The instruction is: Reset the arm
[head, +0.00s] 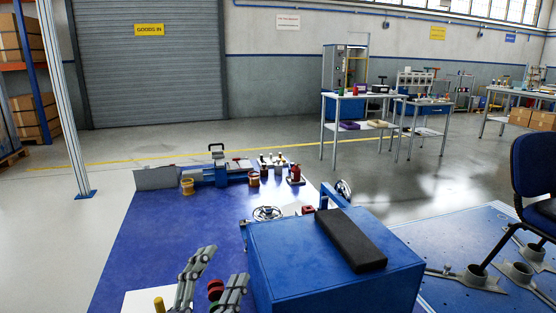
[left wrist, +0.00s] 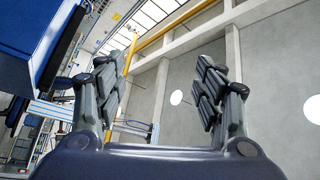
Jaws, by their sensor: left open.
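My left gripper (head: 214,277) shows at the bottom of the head view, its grey jointed fingers spread apart with nothing between them. It is above the near part of the blue table (head: 160,225), left of a large blue box. The rest of the left arm is out of the head view. My right gripper shows in neither view.
The blue box (head: 280,262) with a black pad (head: 348,240) stands close right of the gripper. A handwheel (head: 267,213), a yellow cup (head: 188,187) and a red item (head: 296,174) are farther back. A chair (head: 535,165) stands right. The table's middle left is clear.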

